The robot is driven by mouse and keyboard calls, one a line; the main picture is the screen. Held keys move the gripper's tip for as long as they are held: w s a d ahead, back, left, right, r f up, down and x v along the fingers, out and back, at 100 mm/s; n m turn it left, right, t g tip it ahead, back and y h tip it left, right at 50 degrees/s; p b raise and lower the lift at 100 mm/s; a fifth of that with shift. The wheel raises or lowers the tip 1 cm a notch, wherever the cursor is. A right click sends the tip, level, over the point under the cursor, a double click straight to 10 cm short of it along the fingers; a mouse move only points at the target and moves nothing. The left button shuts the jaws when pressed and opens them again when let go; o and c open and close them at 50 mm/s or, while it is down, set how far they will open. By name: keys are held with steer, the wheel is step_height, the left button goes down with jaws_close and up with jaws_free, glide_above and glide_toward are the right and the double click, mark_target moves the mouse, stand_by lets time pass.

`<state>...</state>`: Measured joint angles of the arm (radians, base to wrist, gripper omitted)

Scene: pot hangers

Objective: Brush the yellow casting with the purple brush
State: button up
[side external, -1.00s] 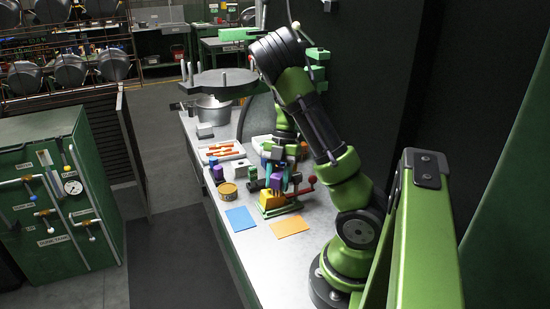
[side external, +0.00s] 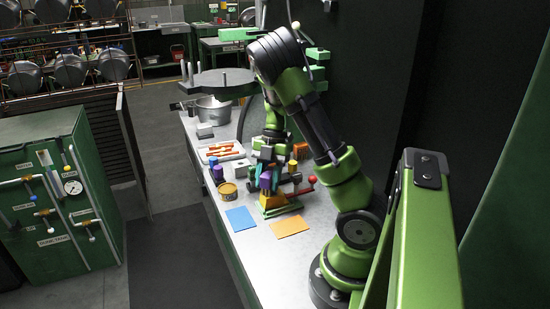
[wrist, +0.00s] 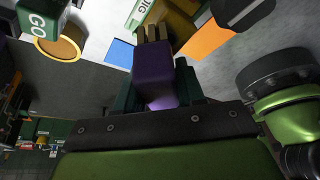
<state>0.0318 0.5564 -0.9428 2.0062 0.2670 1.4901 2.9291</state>
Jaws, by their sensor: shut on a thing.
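My gripper (side external: 267,168) is shut on the purple brush (side external: 265,181), which hangs just above the yellow casting (side external: 272,202). In the wrist view the brush (wrist: 153,66) shows as a purple block between my fingers (wrist: 156,92), with tan bristles pointing at the casting (wrist: 180,26). The bristles overlap the casting in that view; I cannot tell whether they touch it. The casting sits in a green fixture (side external: 284,210) beside a lever with a red knob (side external: 312,180). My gripper hides part of the fixture.
A round tan tin (side external: 228,192) stands left of the fixture. A blue sheet (side external: 240,218) and an orange sheet (side external: 288,227) lie flat in front. A white tray (side external: 236,153) with orange pieces and a metal pot (side external: 213,112) are farther back.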

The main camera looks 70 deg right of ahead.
steer(key=shift+s+a, duration=1.15)
steer(key=shift+a, duration=0.1)
steer(key=shift+w+d, duration=1.5)
steer(key=shift+d, duration=0.15)
steer(key=shift+s+a, duration=1.45)
steer(key=shift+a, duration=0.1)
steer(key=shift+w+d, duration=1.4)
steer(key=shift+d, duration=0.1)
steer(key=shift+w+d+r, duration=0.1)
steer(key=shift+w+d, duration=0.05)
steer(key=shift+r, duration=3.95)
